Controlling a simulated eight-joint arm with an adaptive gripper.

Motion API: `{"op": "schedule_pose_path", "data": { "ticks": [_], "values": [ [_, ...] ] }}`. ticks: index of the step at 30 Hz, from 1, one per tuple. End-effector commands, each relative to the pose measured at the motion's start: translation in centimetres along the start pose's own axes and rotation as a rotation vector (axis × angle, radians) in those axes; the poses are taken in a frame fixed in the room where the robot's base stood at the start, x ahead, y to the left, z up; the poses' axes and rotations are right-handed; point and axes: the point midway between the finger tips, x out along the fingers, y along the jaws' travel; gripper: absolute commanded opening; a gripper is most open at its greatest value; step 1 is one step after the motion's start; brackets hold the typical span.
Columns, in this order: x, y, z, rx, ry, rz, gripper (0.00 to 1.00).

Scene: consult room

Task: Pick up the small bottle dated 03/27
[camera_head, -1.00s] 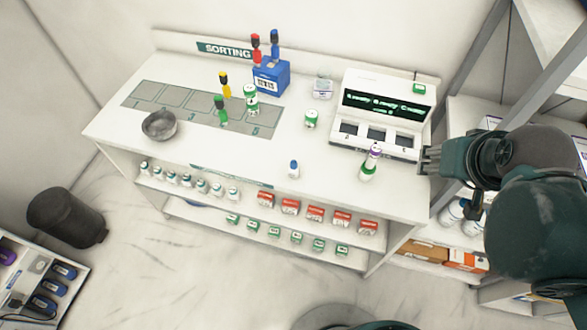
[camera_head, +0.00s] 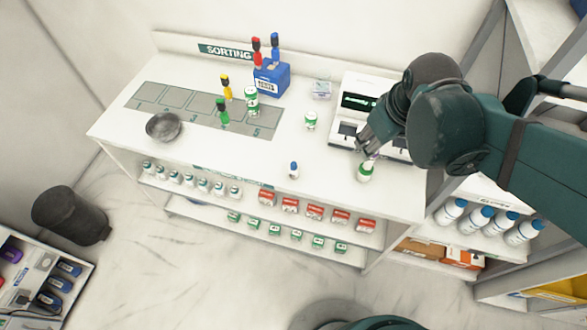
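No date is legible in this view, so I cannot tell which bottle reads 03/27. A small white bottle with a blue cap (camera_head: 294,170) stands upright near the counter's front edge. A green-and-white bottle (camera_head: 365,173) stands to its right, with something purple at its top. Two more green-and-white bottles stand farther back, one mid-counter (camera_head: 310,121) and one on the grey mat (camera_head: 251,98). Several small white bottles (camera_head: 190,180) line the shelf below. My gripper (camera_head: 365,146) is over the counter, just behind and above the purple-topped bottle; its finger opening is not clear.
A white device with a dark display (camera_head: 358,102) stands behind my gripper, partly hidden by my arm. A blue box (camera_head: 271,79), a grey bowl (camera_head: 164,126) and coloured droppers, one of them yellow (camera_head: 226,87), stand farther left. The counter's front middle (camera_head: 250,158) is mostly clear.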

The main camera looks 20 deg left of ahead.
Motion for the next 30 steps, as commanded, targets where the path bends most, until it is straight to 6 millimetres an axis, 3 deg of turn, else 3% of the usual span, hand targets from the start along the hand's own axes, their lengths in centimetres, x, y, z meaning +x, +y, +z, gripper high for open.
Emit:
{"op": "schedule_pose_path", "data": {
  "ticks": [12, 30],
  "values": [
    [3.4, -5.0, -4.6, -0.277, -0.074, -0.081, 0.37],
    [9.1, -14.1, -8.7, -0.676, -0.172, -0.2, 0.37]
  ]
}}
